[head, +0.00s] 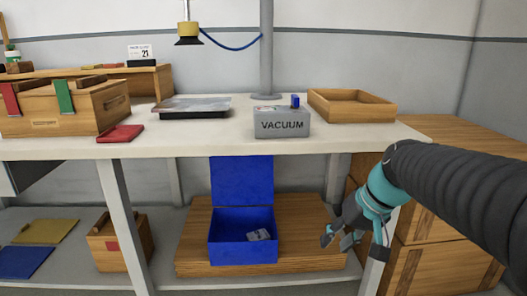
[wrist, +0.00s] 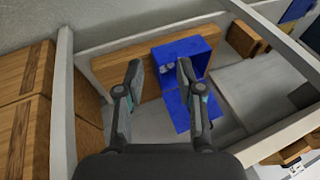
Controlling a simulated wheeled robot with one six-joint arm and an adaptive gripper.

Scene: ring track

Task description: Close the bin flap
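A blue bin (head: 243,250) stands on a wooden board under the workbench. Its blue flap (head: 242,180) stands upright at the back, so the bin is open. A small grey piece (head: 258,235) lies inside. My gripper (head: 342,241) is to the right of the bin, empty and apart from it, near the bench's right front leg. In the wrist view, the fingers (wrist: 157,68) are spread wide. The bin (wrist: 190,48) shows beyond and between them, with the flap (wrist: 176,108) below it, partly behind the right finger.
The workbench top (head: 210,146) is above the bin, with a grey vacuum box (head: 282,124) and a wooden tray (head: 350,105). White bench legs (head: 122,220) flank the space. Wooden crates (head: 445,265) stand at right. A small wooden box (head: 120,246) stands left on the lower shelf.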

